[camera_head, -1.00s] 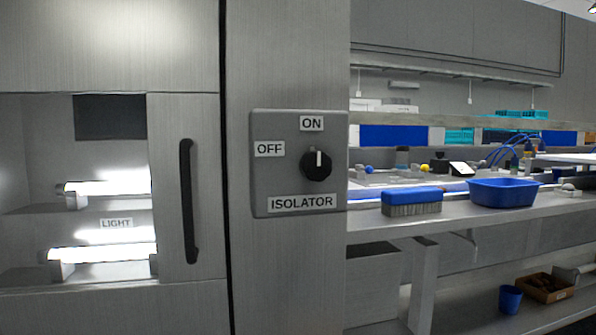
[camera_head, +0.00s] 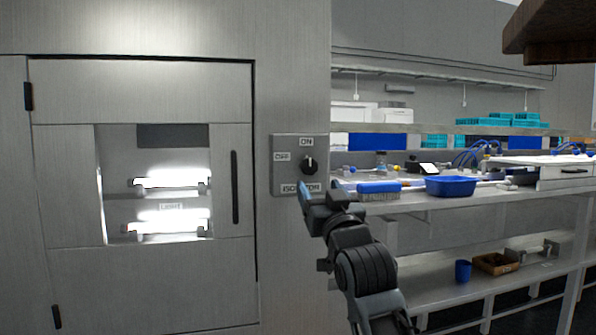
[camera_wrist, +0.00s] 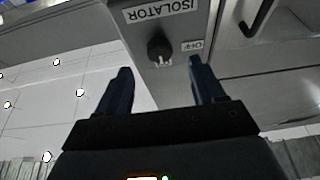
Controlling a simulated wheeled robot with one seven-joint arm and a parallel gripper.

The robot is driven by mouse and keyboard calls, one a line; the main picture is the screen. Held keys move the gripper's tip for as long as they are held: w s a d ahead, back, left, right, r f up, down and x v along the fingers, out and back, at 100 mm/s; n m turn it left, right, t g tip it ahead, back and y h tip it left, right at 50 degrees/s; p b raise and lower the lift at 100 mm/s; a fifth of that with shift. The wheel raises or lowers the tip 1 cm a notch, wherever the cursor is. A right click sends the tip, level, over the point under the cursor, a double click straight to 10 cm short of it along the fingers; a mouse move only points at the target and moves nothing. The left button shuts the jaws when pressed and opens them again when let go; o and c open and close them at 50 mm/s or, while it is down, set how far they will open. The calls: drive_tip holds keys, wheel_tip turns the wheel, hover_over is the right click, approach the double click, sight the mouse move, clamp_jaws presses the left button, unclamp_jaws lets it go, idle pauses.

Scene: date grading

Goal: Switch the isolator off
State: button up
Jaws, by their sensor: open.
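The isolator switch plate (camera_head: 283,178) is on the grey panel, right of the cabinet door. It carries the labels ON, OFF and ISOLATOR. Its black round knob (camera_head: 309,165) has a white pointer that points up to ON. OFF is at the upper left. My gripper (camera_head: 318,192) is just below the knob and covers part of the ISOLATOR label. In the wrist view the plate appears upside down, and the knob (camera_wrist: 159,47) lies between the lines of my open fingers (camera_wrist: 160,66), beyond their tips. The fingers appear empty and apart from the knob.
A cabinet door with a black handle (camera_head: 235,188) and lit tubes (camera_head: 170,183) is to the left. On the right, a bench holds a blue brush (camera_head: 378,188) and blue tub (camera_head: 451,186). A dark brown overhanging object (camera_head: 552,30) fills the upper right corner.

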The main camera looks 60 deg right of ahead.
sight(310, 167)
drive_tip(key=p+x, duration=0.1)
drive_tip(key=x, duration=0.3)
drive_tip(key=r+p+x, duration=0.1)
drive_tip(key=x, duration=0.3)
drive_tip(key=shift+s+a, duration=0.1)
drive_tip(key=shift+c, duration=0.3)
drive_tip(key=c, duration=1)
